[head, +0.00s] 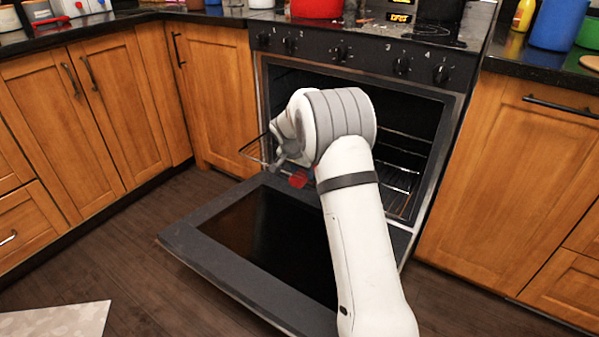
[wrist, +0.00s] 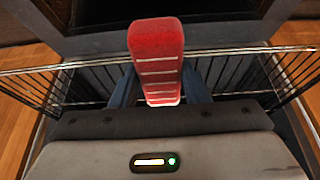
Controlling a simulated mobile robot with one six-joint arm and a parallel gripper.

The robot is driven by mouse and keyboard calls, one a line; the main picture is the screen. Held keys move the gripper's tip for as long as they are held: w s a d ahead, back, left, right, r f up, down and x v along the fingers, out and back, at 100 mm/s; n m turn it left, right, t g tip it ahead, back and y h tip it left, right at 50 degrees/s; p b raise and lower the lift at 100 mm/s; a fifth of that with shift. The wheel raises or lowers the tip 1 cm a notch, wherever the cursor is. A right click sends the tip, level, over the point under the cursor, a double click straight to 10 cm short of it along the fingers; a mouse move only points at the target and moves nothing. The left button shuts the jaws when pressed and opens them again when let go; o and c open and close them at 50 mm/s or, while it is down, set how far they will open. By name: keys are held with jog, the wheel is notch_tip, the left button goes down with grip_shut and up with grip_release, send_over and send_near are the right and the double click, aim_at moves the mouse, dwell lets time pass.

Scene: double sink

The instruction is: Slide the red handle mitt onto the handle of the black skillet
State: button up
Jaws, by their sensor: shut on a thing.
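The red handle mitt (wrist: 157,55) is a ribbed red sleeve with pale cross lines, held between the two fingers of my gripper (wrist: 160,92) in the wrist view. It points away from the gripper body. In the head view a small part of the red mitt (head: 299,179) shows beside my arm, above the open oven door. My gripper (head: 287,160) is partly hidden by my arm there and is in front of the oven opening. I cannot make out the black skillet or its handle in either view; my arm hides part of the oven.
The oven door (head: 205,225) is folded down. A wire rack (head: 257,150) sticks out of the oven, and its wires (wrist: 250,68) show on both sides of the mitt. A red pot (head: 317,8) and a black pot (head: 440,9) stand on the stove. Wooden cabinets (head: 500,180) flank the oven.

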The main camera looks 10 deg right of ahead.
jog(key=shift+w+d+p, duration=1.05)
jog(key=shift+w+d, duration=0.8)
jog(key=o, duration=1.2)
jog(key=p+v, duration=0.3)
jog(key=v, duration=0.5)
jog(key=shift+d, duration=0.1)
jog(key=s+a+r+n+y+p, duration=0.1)
jog(key=s+r+n+p, duration=0.1)
jog(key=s+r+p, duration=0.8)
jog(key=s+r+n+p, duration=0.1)
jog(key=s+r+p, duration=0.3)
jog(key=r, duration=1)
jog(key=s+a+r+n+p, duration=0.1)
jog(key=s+r+p, duration=0.4)
jog(key=s, duration=0.5)
jog(key=s+a+r+n+y+p, duration=0.1)
jog(key=s+r+n+p, duration=0.2)
jog(key=s+r+p, duration=0.3)
jog(key=s+a+r+n+y+p, duration=0.1)
jog(key=s+r+p, duration=0.5)
jog(key=s, duration=0.8)
jog(key=shift+s+a+r+n+g, duration=0.15)
jog(key=shift+a+r+n+g, duration=0.15)
jog(key=shift+r+n, duration=0.3)
